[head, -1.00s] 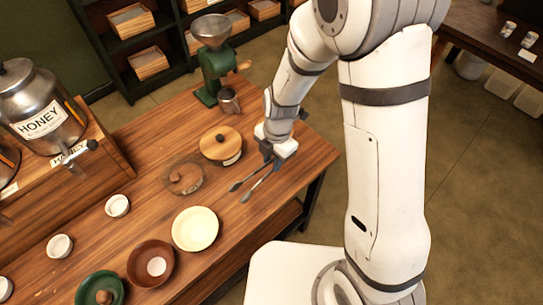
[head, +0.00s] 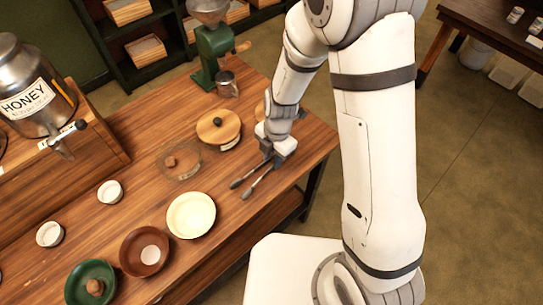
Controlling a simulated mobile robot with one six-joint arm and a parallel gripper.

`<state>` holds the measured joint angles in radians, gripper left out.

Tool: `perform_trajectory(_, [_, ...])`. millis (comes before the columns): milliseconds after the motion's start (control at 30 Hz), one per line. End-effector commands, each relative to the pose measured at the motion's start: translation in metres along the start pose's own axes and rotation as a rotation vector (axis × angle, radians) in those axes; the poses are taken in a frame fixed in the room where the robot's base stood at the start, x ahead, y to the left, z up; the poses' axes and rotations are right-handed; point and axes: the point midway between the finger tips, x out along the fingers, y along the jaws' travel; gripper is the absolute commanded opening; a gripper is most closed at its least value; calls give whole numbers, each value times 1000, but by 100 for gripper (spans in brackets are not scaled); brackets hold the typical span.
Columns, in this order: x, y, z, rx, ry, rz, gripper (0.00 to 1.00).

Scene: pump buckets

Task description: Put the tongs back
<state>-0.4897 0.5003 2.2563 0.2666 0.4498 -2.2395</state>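The dark tongs (head: 258,176) show in the head view at the right end of the wooden table. Their two legs spread to the lower left, and their other end is hidden at my gripper. My gripper (head: 274,158) points down over the table and appears shut on the tongs. Its fingers are small and partly hidden. I cannot tell whether the tongs touch the tabletop.
A wooden-lidded jar (head: 218,125), a clear jar (head: 182,163) and a cream bowl (head: 191,215) stand left of my gripper. A green grinder (head: 211,55) with a metal cup (head: 226,85) is behind. Bare table (head: 312,150) lies to the right.

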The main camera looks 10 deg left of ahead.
Motion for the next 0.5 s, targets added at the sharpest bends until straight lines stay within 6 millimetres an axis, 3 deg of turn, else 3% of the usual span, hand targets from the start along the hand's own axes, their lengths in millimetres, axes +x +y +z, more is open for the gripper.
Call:
perform_trajectory(100, [-1, 0, 0, -1, 0, 0, 23])
perform_trajectory(400, [-1, 0, 0, -1, 0, 0, 50])
perform_trajectory(500, [-1, 0, 0, -1, 0, 0, 51])
